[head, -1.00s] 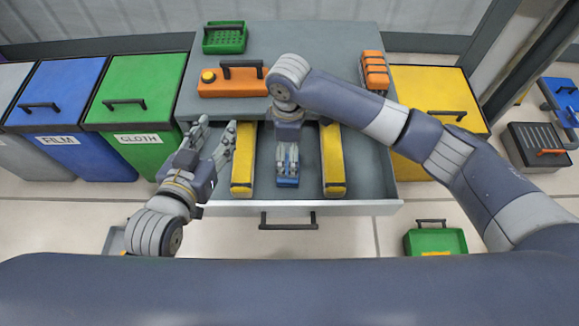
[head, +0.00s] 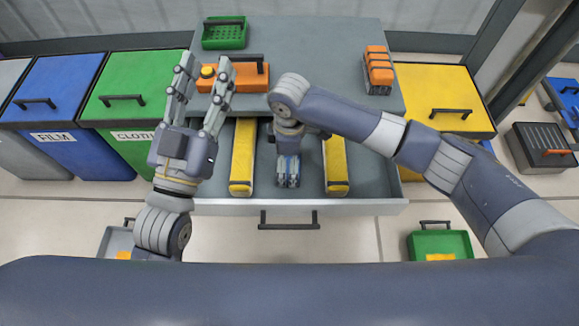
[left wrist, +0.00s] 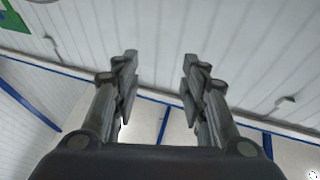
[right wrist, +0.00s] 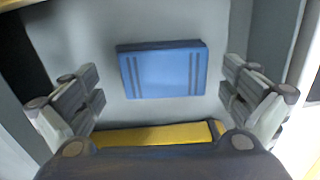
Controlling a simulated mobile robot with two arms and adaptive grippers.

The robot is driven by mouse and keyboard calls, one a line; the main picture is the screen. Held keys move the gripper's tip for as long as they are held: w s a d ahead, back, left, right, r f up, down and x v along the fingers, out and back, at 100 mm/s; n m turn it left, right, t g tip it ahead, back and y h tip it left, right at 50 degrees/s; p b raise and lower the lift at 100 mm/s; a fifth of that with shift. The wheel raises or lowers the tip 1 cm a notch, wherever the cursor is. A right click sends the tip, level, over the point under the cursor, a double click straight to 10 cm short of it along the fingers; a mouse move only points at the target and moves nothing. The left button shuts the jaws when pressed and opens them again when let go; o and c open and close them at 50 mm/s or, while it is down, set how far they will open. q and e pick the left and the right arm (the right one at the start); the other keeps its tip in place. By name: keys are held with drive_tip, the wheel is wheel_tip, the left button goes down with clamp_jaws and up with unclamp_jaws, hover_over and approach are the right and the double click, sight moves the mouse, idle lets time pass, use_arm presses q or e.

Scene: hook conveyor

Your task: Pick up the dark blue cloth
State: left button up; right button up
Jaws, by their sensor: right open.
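A flat folded blue cloth (right wrist: 163,72) with two pairs of darker stripes and a dark far edge lies on the grey drawer floor in the right wrist view. It looks mid-blue there. In the head view it is mostly hidden by my right gripper (head: 288,182), which points down into the open drawer (head: 350,207) between two yellow dividers. The right wrist view shows that gripper open, its fingers (right wrist: 163,98) apart on either side of the cloth and not touching it.
Yellow dividers (head: 243,160) and (head: 335,165) flank the right gripper closely. An orange box (head: 250,82), a green tray (head: 224,33) and an orange block (head: 378,70) sit on the cabinet top. Lidded bins (head: 62,88) stand left; a yellow bin (head: 440,95) stands right.

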sight(289, 163)
drive_tip(key=shift+f, duration=0.8)
drive_tip(key=c, duration=1)
use_arm(q)
drive_tip(key=r, duration=0.1)
drive_tip(key=s+r+t, duration=0.1)
drive_tip(key=r+t, duration=0.1)
drive_tip(key=shift+s+h, duration=0.3)
use_arm(e)
drive_tip(key=shift+r, duration=0.2)
wheel_tip(289, 163, up, 5)
drive_tip(key=shift+p, duration=1)
wheel_tip(289, 163, up, 4)
drive_tip(key=shift+r+p, duration=0.15)
drive_tip(key=shift+p, duration=0.65)
use_arm(q)
wheel_tip(289, 163, down, 18)
drive_tip(key=a+g+y, duration=0.2)
drive_tip(key=g+y, duration=0.1)
drive_tip(key=g, duration=0.7)
drive_tip(key=shift+w+a+f+g+y, duration=0.15)
drive_tip(key=shift+a+g+y, duration=0.05)
drive_tip(key=shift+g+y, duration=0.1)
use_arm(e)
drive_tip(key=shift+r, duration=0.15)
